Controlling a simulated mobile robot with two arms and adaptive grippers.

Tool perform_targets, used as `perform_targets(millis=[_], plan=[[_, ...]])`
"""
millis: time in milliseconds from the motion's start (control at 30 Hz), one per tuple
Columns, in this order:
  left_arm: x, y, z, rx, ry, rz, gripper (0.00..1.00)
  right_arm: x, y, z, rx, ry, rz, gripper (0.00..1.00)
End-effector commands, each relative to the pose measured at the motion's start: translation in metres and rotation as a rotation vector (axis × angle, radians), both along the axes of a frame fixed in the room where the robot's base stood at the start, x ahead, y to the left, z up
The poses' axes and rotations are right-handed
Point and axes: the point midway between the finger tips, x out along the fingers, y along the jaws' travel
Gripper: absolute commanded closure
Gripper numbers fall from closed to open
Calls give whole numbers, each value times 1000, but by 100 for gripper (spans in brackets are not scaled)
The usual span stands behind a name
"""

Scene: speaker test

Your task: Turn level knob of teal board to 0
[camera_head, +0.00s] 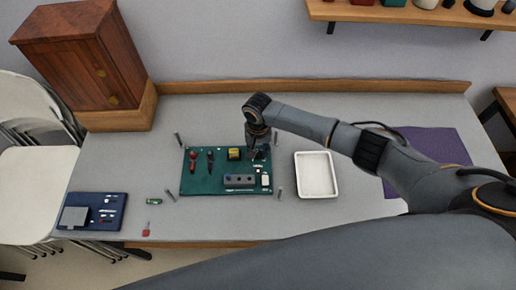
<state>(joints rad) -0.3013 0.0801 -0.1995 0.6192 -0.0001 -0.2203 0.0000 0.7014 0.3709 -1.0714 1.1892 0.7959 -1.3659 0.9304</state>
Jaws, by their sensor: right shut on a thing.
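The teal board (212,181) lies flat on the grey table, left of the middle. It bears a red part (193,161), a black part (210,158), a yellow and black block (234,154) and a grey block (240,181). My right gripper (258,154) points down at the board's upper right corner. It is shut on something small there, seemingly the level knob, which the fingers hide. The knob's setting and any scale marks cannot be read. My left gripper is not in view.
A white tray (332,175) stands right of the board, beside a purple mat (432,146). A blue board (118,211), a small green part (154,201) and a red-handled tool (146,231) lie left. Several thin grey posts surround the teal board. A wooden cabinet (75,70) stands behind left.

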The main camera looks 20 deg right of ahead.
Motion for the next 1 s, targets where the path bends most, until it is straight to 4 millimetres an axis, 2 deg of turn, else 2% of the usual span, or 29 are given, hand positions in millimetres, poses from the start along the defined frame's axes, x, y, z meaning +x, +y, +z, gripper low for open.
perform_targets(millis=[400,1000], plan=[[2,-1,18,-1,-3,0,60,0,0,1,1,2,392,100],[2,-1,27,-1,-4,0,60,1,0,1,0,-2,964,100]])
